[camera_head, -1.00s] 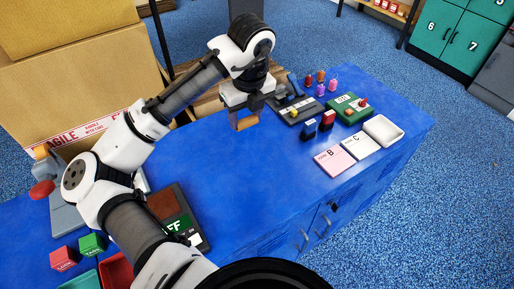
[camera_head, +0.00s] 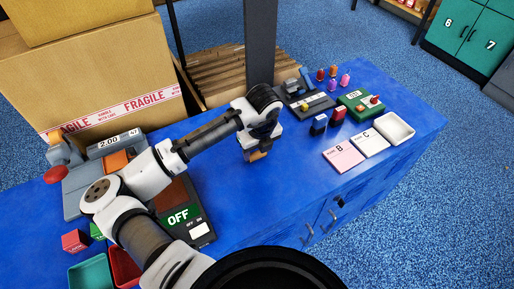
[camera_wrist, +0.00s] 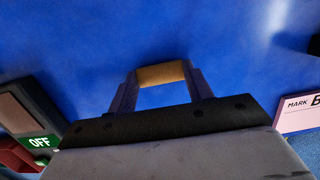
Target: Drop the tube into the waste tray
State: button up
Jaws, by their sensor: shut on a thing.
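My gripper (camera_head: 256,154) is shut on a short tan tube (camera_wrist: 161,74) and holds it over the blue bench top. In the wrist view the tube lies crosswise between the two fingertips. In the head view only a small tan part of the tube (camera_head: 257,156) shows below the jaws. No tray is labelled as waste. A white tray (camera_head: 408,134) stands at the right of the bench. A teal tray (camera_head: 90,272) and a red tray (camera_head: 122,262) stand at the lower left, partly cut off or hidden by my arm. All are apart from the gripper.
Mark B (camera_head: 342,157) and Mark C (camera_head: 370,142) cards lie right of my gripper. Small bottles, stamps and a green device (camera_head: 356,103) stand behind them. A panel reading OFF (camera_head: 180,217) and a scale (camera_head: 108,147) are at left. The bench middle is clear.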

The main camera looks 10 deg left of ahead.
jog(key=shift+f, duration=0.1)
jog(key=o, duration=1)
